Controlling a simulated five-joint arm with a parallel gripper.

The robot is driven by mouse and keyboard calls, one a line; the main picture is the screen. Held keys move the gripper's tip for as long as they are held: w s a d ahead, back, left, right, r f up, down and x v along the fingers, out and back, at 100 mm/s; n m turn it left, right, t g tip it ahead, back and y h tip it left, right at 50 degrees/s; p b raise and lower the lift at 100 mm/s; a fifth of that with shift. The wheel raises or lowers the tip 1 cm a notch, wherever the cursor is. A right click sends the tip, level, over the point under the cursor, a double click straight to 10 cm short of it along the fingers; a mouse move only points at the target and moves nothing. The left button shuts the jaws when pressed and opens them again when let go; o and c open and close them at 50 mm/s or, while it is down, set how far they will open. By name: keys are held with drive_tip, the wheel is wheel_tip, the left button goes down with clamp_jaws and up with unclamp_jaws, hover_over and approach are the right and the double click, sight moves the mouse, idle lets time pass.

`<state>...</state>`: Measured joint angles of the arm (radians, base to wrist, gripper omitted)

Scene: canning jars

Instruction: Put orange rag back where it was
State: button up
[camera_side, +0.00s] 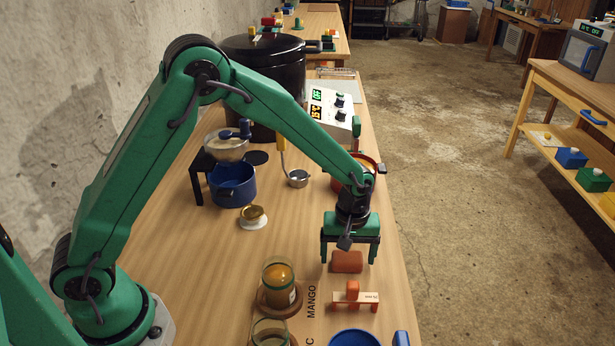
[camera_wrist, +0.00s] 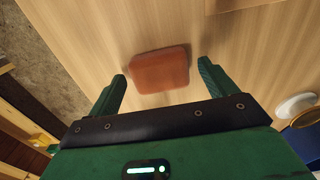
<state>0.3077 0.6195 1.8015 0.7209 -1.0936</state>
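The orange rag (camera_side: 346,262) looks like a folded, block-shaped pad lying on the wooden bench near its right edge. It also shows in the wrist view (camera_wrist: 160,70), flat on the wood. My gripper (camera_side: 348,254) points down over the rag. Its two green fingers are wide apart, one on each side of the rag, with a gap to it on both sides. In the wrist view the rag lies between and a little beyond the fingertips (camera_wrist: 163,72). Nothing is held. How high the fingertips are above the bench is hard to tell.
A small orange-footed stand with a label (camera_side: 368,297) is just in front of the rag. A jar with orange filling (camera_side: 278,282) stands to the left on a wooden disc. A blue bowl (camera_side: 353,338) is at the front. The bench's right edge is close.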

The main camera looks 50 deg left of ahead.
sight(344, 256)
wheel_tip(344, 256, up, 12)
drive_tip(key=shift+r, duration=0.15)
idle(0.7)
idle(0.5)
drive_tip(key=s+a+r+m+t, duration=0.3)
drive_tip(key=s+a+r+m, duration=0.2)
drive_tip(key=s+a+r, duration=0.5)
drive_tip(key=s+a+r+m+t, duration=0.1)
drive_tip(key=s+a+m, duration=0.3)
drive_tip(key=s, duration=0.8)
drive_tip(key=shift+r+t, duration=0.15)
drive_tip(key=shift+t, duration=0.65)
